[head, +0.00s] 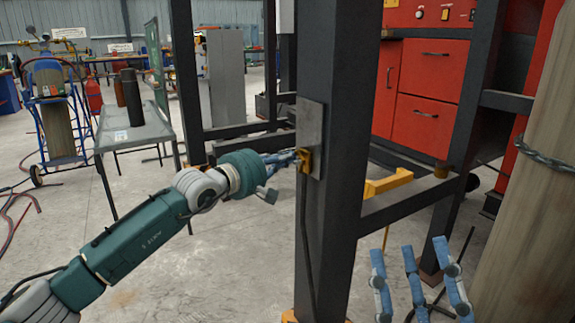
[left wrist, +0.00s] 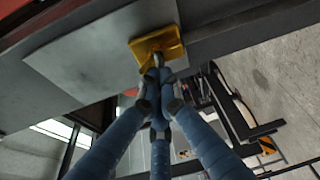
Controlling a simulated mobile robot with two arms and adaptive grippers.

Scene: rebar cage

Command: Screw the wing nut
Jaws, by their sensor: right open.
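The yellow wing nut (head: 304,160) sits on a grey metal plate (head: 309,125) fixed to the side of a dark upright post. In the left wrist view the wing nut (left wrist: 160,43) shows as a yellow piece at the plate's edge. My left gripper (head: 293,157) reaches it from the left. Its blue fingers (left wrist: 158,78) draw together at the yellow piece and appear closed on it; the exact contact is partly hidden by the fingers. My right gripper (head: 414,278) is at the lower right, its fingers spread and empty, well apart from the wing nut.
The dark post (head: 340,220) stands between my grippers, with a crossbar (head: 405,200) running right. A yellow bracket (head: 388,183) lies behind it. A wooden column (head: 535,200) stands at the right. Open floor lies at the lower left.

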